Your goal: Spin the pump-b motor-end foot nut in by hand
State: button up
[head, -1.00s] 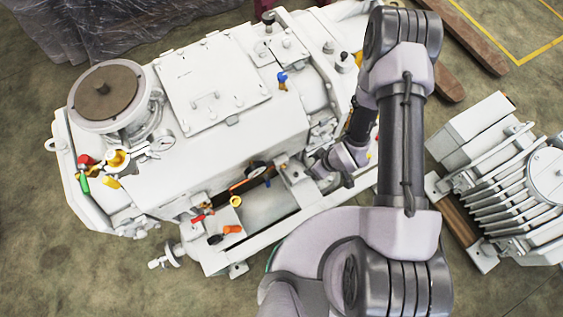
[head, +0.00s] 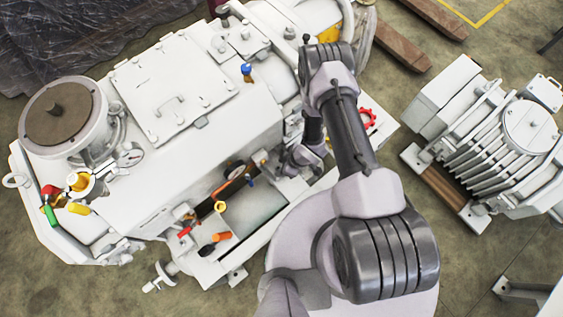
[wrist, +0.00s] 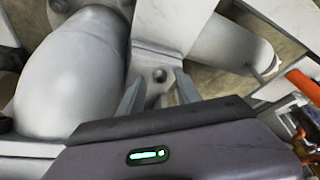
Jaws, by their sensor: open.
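In the wrist view, a small dark nut or bolt head (wrist: 160,75) sits on a pale grey foot plate (wrist: 170,25). My gripper (wrist: 158,84) is open, with one finger on each side of that nut. I cannot tell whether the fingers touch it, nor how far the nut is threaded in. In the head view, my gripper (head: 292,168) reaches down at the right side of the large white pump unit (head: 190,150). The nut is hidden there behind my arm.
A rounded grey housing (wrist: 75,80) lies close left of the fingers, and a pale cylinder (wrist: 225,45) lies to the right. Orange parts (wrist: 303,85) show at the right edge.

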jog(key=shift+f, duration=0.15)
grip_shut()
jog(key=shift+a, duration=0.1)
jog(key=m, duration=0.2)
jog(key=m+t+p, duration=0.1)
jog(key=m, duration=0.1)
jog(key=shift+s+a+h, duration=0.1)
jog(key=shift+s+h, duration=0.1)
jog(key=shift+h, duration=0.2)
jog(key=shift+s+a+m+t+h+p, duration=0.15)
jog(key=shift+m+t+h+p, duration=0.3)
jog(key=shift+m, duration=0.85)
jog(key=shift+w+a+m+t+h+p, duration=0.1)
jog(key=shift+m+t+h+p, duration=0.3)
jog(key=shift+m, duration=0.9)
grip_release()
